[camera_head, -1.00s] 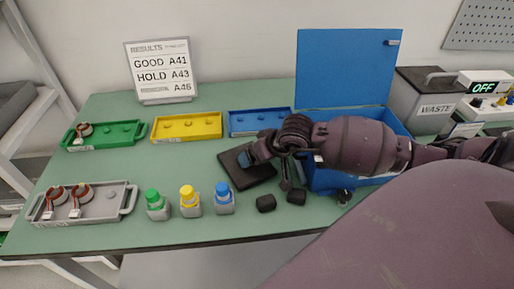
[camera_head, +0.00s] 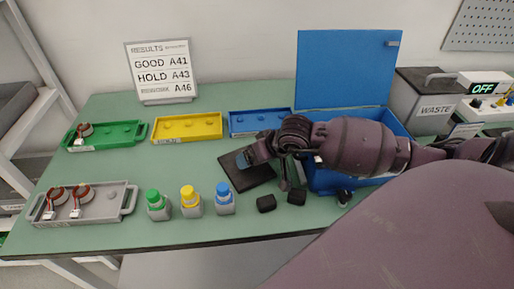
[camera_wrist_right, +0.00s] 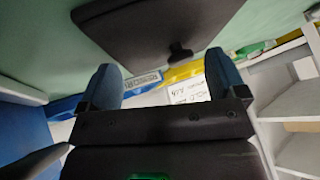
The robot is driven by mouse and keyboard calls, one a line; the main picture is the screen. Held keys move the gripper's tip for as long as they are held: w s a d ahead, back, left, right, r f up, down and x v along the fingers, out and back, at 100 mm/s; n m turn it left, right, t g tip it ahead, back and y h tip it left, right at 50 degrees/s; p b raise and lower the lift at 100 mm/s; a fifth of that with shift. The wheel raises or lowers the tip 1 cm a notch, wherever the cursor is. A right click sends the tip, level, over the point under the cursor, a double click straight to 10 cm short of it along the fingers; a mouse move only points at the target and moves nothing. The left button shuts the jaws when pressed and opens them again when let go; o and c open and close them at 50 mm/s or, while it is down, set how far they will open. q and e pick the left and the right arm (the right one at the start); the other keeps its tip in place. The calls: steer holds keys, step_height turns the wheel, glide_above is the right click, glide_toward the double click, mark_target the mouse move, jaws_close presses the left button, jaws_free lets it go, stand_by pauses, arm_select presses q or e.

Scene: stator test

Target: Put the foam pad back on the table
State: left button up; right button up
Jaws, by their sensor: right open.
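The foam pad (camera_head: 252,179) is a flat black square lying on the green table (camera_head: 120,230), left of the open blue box. My right gripper (camera_head: 247,159) reaches over the pad's upper part from the right and hides some of it. In the right wrist view, the dark pad (camera_wrist_right: 150,28) with a small black knob lies beyond the fingertips. The right gripper (camera_wrist_right: 163,80) has its two blue fingers wide apart with nothing between them. I cannot tell whether a finger touches the pad. My left gripper does not show.
A blue box (camera_head: 345,68) with raised lid stands right of the pad. Green (camera_head: 120,133), yellow (camera_head: 186,127) and blue (camera_head: 262,120) trays line the back. A grey tray (camera_head: 103,207), capped bottles (camera_head: 191,203) and small black blocks (camera_head: 266,203) are in front.

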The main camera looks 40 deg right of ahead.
steer(key=shift+s+d, duration=0.15)
steer(key=shift+s, duration=0.05)
steer(key=v, duration=0.3)
steer(key=p+v, duration=0.1)
steer(key=v, duration=0.1)
steer(key=shift+w+d+r, duration=0.1)
steer(key=shift+w+r, duration=0.2)
steer(key=shift+w, duration=0.05)
steer(key=v, duration=0.7)
steer(key=shift+s+p, duration=0.2)
steer(key=shift+p, duration=0.25)
steer(key=shift+f, duration=0.1)
